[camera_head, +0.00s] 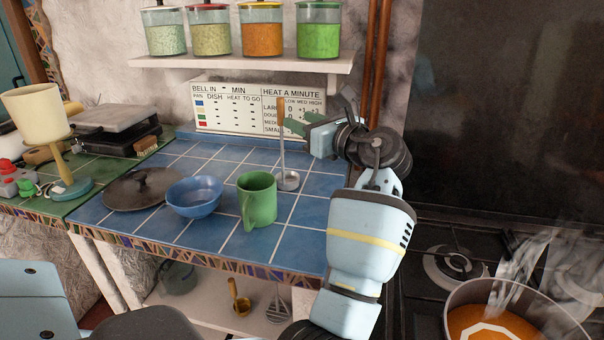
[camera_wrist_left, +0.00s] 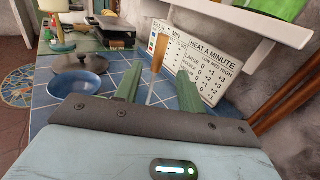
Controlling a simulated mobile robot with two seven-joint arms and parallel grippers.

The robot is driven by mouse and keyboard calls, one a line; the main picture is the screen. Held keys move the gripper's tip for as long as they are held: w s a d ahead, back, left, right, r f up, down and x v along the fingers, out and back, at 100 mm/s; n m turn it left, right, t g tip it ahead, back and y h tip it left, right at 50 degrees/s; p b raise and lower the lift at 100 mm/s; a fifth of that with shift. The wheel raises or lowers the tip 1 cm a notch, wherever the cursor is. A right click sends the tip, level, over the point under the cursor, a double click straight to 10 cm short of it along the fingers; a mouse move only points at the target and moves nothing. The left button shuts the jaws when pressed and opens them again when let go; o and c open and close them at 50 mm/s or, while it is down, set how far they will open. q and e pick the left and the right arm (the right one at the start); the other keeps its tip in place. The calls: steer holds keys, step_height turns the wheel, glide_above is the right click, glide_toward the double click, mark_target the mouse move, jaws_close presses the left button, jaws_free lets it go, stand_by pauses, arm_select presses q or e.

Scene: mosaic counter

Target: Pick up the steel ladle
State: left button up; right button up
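The steel ladle (camera_head: 287,181) is upright on the blue tiled counter, its bowl low and its thin shaft rising to a wooden handle. My left gripper (camera_head: 291,120) is beside the upper part of the ladle, to its right in the head view. In the left wrist view the green fingers of my left gripper (camera_wrist_left: 158,70) are spread apart. The ladle's wooden handle (camera_wrist_left: 158,54) shows in the gap between them, with no finger seen pressing on it. The ladle's bowl is hidden in the wrist view. My right gripper is not in view.
A green mug (camera_head: 257,201), a blue bowl (camera_head: 194,197) and a dark lid (camera_head: 143,188) are left of the ladle. A printed board (camera_head: 240,107) leans behind, under a shelf (camera_head: 240,63) of jars. A steaming pot (camera_head: 460,296) is on the stove at right.

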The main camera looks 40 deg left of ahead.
mark_target(284, 114)
arm_select(q)
steer(key=a, duration=0.3)
steer(key=shift+w+a+f, duration=0.2)
steer(key=shift+w+a, duration=0.1)
steer(key=shift+a, duration=0.1)
steer(key=a, duration=0.3)
steer(key=shift+a+r, duration=0.25)
steer(key=shift+w+a, duration=0.1)
steer(key=shift+a, duration=0.2)
jaws_close()
